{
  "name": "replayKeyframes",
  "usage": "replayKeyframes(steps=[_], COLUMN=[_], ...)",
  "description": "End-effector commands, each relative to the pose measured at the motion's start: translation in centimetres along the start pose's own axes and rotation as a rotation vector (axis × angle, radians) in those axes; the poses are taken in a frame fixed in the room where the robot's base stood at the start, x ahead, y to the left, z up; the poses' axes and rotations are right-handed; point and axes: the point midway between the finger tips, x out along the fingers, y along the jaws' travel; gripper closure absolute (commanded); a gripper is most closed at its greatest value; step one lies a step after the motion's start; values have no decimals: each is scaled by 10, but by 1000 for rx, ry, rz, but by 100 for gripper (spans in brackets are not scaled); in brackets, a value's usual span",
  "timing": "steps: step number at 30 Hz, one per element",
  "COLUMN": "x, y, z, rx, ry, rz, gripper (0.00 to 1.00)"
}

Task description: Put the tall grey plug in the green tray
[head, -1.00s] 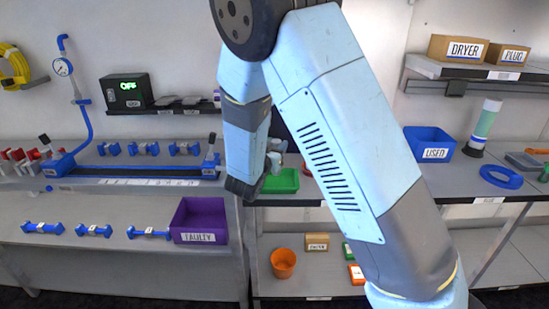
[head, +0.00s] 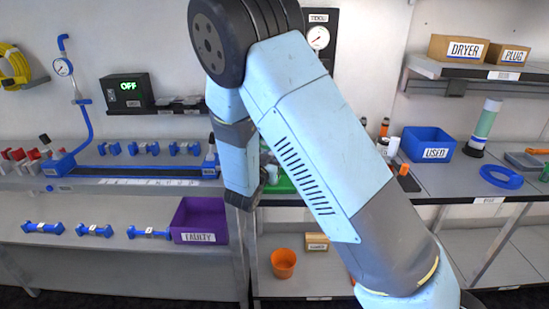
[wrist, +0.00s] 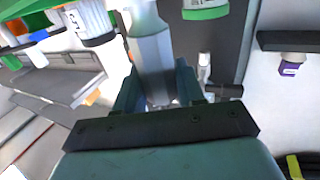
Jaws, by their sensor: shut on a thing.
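My gripper (wrist: 158,82) is shut on a pale grey, stepped cylinder, the tall grey plug (wrist: 151,48), in the wrist view. The plug stands out between the two fingers, and its far end runs past the top of the picture. In the head view my own arm hides the gripper almost wholly. The green tray (head: 283,185) sits on the bench there, mostly covered by my arm, so only a small part shows. I cannot tell how far the plug is from the tray.
A blue USED bin (head: 429,144) and a tall bottle (head: 484,127) stand on the bench to the right. A purple FAULTY bin (head: 199,220) is on the lower left. An orange pot (head: 284,263) stands on the lower shelf. Small bottles (head: 385,127) stand near my arm.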

Motion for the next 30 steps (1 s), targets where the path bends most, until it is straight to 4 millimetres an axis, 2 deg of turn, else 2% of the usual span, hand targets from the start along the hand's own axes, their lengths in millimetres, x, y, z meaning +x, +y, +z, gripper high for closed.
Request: replayKeyframes(steps=[1, 8, 18, 23, 30], x=[0, 0, -1, -21, -68], y=[0, 0, 0, 0, 0], z=[0, 0, -2, -2, -2], rx=[0, 0, 1, 1, 0], ry=[0, 0, 0, 0, -1], rz=[0, 0, 0, -1, -2], gripper=[59, 37, 36, 36, 36])
